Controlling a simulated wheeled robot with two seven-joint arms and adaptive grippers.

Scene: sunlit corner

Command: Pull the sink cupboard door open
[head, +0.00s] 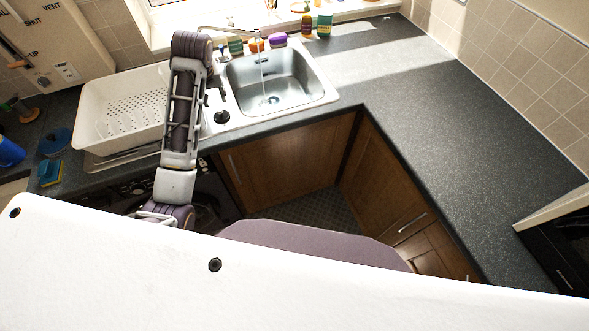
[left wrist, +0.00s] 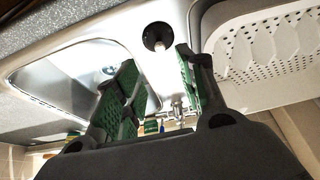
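The sink cupboard door (head: 290,165) is a brown wooden panel below the sink in the head view. It looks shut, with a slim metal handle (head: 234,168) near its left edge. My left gripper (head: 215,92) is above the worktop, over the left part of the sink unit, well above and behind the door. In the left wrist view its two green-padded fingers (left wrist: 160,92) are apart with nothing between them. The door does not show in that view. My right gripper is not in view.
The steel sink (head: 275,80) has water running from its tap. A white drainer rack (head: 120,115) stands left of my arm. A dark worktop (head: 440,120) runs to the right, above another wooden cupboard (head: 385,190). Bottles stand on the windowsill. Floor shows before the doors.

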